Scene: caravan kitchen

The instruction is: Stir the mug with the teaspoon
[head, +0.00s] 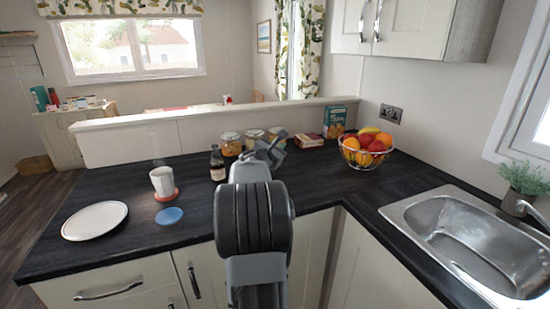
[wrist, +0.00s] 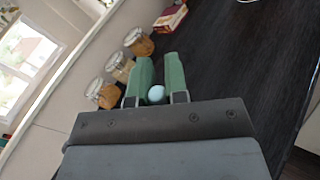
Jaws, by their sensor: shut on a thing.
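The white mug (head: 161,181) stands upright on a red coaster (head: 174,194) on the left part of the dark counter, with faint steam above it. My gripper (head: 275,145) is well to the right of the mug, over the counter near the jars, and its fingers show small in the head view. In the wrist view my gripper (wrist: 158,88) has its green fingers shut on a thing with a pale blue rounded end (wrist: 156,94). It appears to be the teaspoon; the rest of it is hidden. The inside of the mug cannot be made out.
A blue coaster (head: 170,215) and a white plate (head: 94,220) lie near the mug. A dark bottle (head: 217,163) and several jars (head: 231,144) stand along the back ledge. A fruit bowl (head: 366,155) and the sink (head: 470,240) are at right.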

